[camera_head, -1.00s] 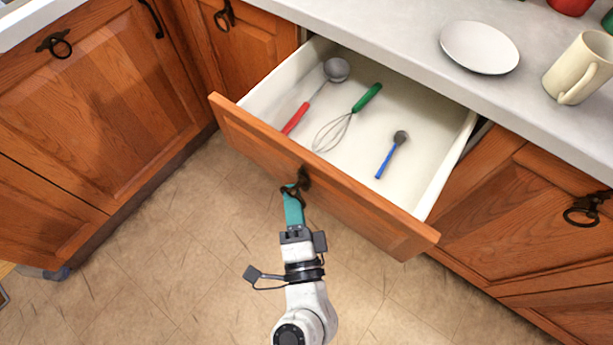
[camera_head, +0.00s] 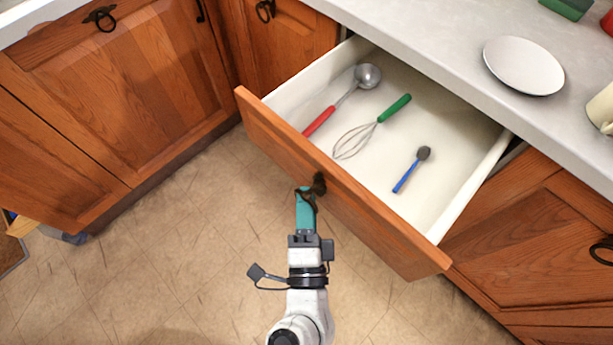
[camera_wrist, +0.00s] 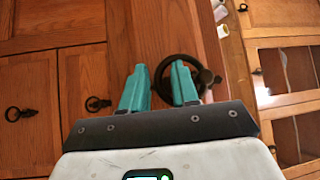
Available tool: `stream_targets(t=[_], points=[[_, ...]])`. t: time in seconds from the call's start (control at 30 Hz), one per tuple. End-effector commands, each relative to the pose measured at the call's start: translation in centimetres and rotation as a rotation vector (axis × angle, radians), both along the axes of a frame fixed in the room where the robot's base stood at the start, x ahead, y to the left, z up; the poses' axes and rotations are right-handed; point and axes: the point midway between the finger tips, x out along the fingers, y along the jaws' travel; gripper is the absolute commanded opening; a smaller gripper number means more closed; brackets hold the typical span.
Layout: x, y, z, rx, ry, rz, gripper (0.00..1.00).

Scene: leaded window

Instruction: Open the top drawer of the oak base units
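The top drawer (camera_head: 330,190) of the oak base units is pulled well out, showing its white inside. Its dark ring pull (camera_head: 318,188) is on the oak front. My gripper (camera_head: 304,192), with teal fingers, is at this pull. In the wrist view the fingers of my gripper (camera_wrist: 159,68) stand apart with a gap between them. The ring pull (camera_wrist: 208,78) shows around and behind the right finger, with the ring's left side near the gap. The exact contact is partly hidden.
A ladle (camera_head: 367,77), a whisk (camera_head: 356,139) and a blue-handled spoon (camera_head: 407,172) lie in the drawer. A white plate (camera_head: 524,65) and a cream mug (camera_head: 602,108) stand on the grey counter (camera_head: 440,45).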

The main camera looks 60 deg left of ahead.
Motion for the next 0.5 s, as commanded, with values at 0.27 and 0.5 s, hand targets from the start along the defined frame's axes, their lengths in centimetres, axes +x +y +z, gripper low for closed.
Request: stream_targets(t=[0.27, 0.5], points=[[-1.2, -1.7, -0.7, 0.001, 0.002, 0.001, 0.29], [-3.5, -5.6, -1.6, -0.002, 0.002, 0.002, 0.29]])
